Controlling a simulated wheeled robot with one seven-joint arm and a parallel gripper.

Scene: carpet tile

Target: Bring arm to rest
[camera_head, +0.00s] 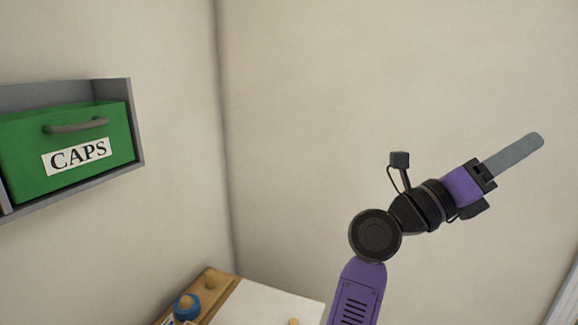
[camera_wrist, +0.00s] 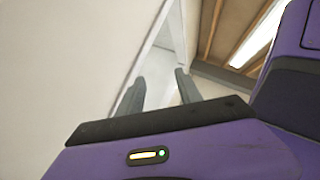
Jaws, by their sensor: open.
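My gripper (camera_head: 515,157) is raised in the air at the right of the head view, in front of the bare wall. My purple and black arm bends at a round joint and points up to the right. In the head view only one long grey finger shows clearly. In the wrist view my gripper (camera_wrist: 158,92) shows two dark fingers standing apart with nothing between them. It is open and empty.
A green drawer (camera_head: 70,180) labelled CAPS sits in a grey wall unit (camera_head: 137,125) at the left. Below are a white surface (camera_head: 262,303), a wooden tray (camera_head: 222,290) and a blue round item (camera_head: 186,308). Ceiling beams (camera_wrist: 215,30) show in the wrist view.

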